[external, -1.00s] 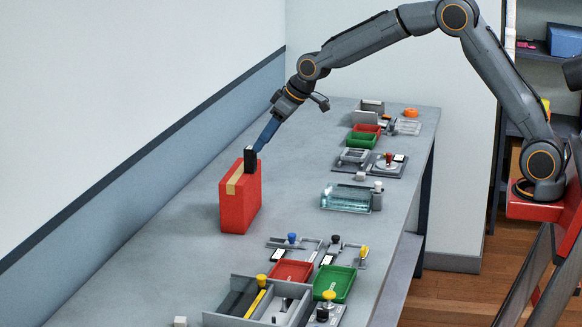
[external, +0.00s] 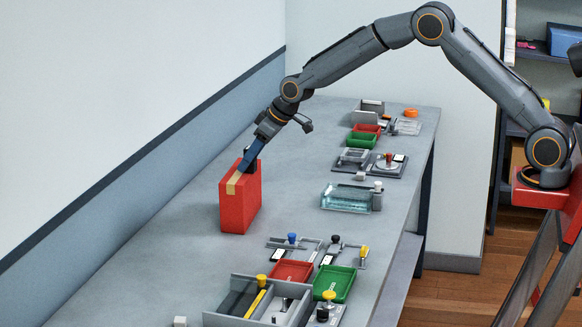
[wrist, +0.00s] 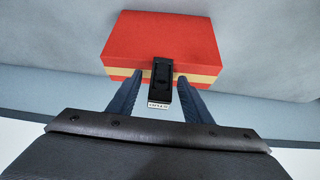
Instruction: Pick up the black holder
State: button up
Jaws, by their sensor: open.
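A red block (external: 239,209) with a tan band stands upright on the grey table near the wall. The small black holder (external: 252,158) is at its top and partly hidden behind my finger in the external view. In the wrist view the black holder (wrist: 162,73) has a white label at its near end and lies against the tan-banded side of the red block (wrist: 160,35). My gripper (external: 240,172) is open, its blue fingers one on each side of the holder. In the wrist view gaps show between holder and fingers.
A clear container (external: 347,198), small red (external: 292,271) and green (external: 335,283) trays, and a grey divided box (external: 268,298) stand along the table's right side and front. The wall runs close on the left. The table around the red block is clear.

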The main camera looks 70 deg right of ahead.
aim_at(248, 147)
grip_shut()
jog(key=shift+r, duration=0.15)
notch_tip(248, 147, up, 9)
jog(key=b, duration=0.3)
jog(key=shift+w+b, duration=0.1)
jog(key=shift+b, duration=0.3)
jog(key=shift+w+r+b, duration=0.15)
jog(key=shift+r+b, duration=0.05)
jog(key=shift+b, duration=0.2)
jog(key=f, duration=0.3)
jog(key=w+f+b, duration=0.1)
jog(key=f, duration=0.2)
jog(key=w+f, duration=0.1)
jog(key=f, duration=0.2)
jog(key=shift+w+f, duration=0.2)
jog(key=shift+w, duration=0.05)
